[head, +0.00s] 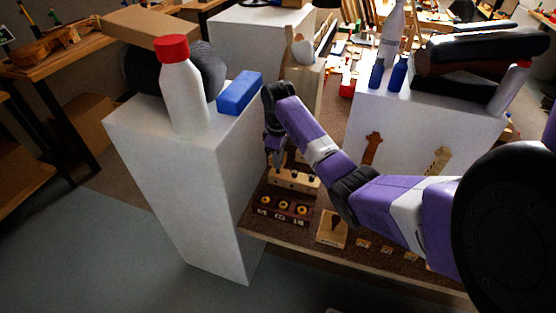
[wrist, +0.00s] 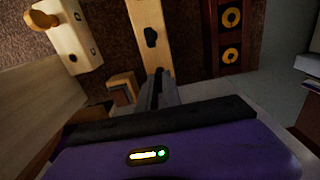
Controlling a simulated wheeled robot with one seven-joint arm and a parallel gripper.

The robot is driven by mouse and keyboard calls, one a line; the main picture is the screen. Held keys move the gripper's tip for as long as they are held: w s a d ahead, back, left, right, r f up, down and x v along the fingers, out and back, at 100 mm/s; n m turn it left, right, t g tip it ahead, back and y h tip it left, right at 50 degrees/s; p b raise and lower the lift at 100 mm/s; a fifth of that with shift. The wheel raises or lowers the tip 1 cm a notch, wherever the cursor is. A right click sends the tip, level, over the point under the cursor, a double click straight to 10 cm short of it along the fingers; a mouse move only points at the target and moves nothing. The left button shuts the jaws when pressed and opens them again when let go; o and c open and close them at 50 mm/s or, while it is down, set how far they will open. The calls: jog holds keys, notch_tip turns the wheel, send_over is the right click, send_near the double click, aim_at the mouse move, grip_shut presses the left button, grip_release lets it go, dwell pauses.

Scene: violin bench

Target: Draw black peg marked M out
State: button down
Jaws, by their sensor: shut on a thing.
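A pale wooden block (head: 295,182) with dark pegs in its top stands on the bench below my gripper (head: 274,162). In the wrist view this block (wrist: 148,14) runs up from the fingertips, and one black peg (wrist: 150,37) stands in it apart from the fingers. My gripper (wrist: 157,78) is shut at the near end of the block, on what I take to be a black peg. The fingers hide most of that peg. I cannot read an M on it or tell how deep it sits.
A dark block with yellow rings (head: 283,208) lies in front; it shows in the wrist view (wrist: 231,35). Another wooden block (wrist: 78,38) with a light brown peg stands left there. A tall white stand (head: 180,190) holding a red-capped bottle (head: 183,95) rises left of my gripper.

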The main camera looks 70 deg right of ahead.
jog(key=shift+r+p, duration=1.6)
jog(key=shift+r, duration=0.1)
notch_tip(320, 180, up, 7)
jog(key=p, duration=0.7)
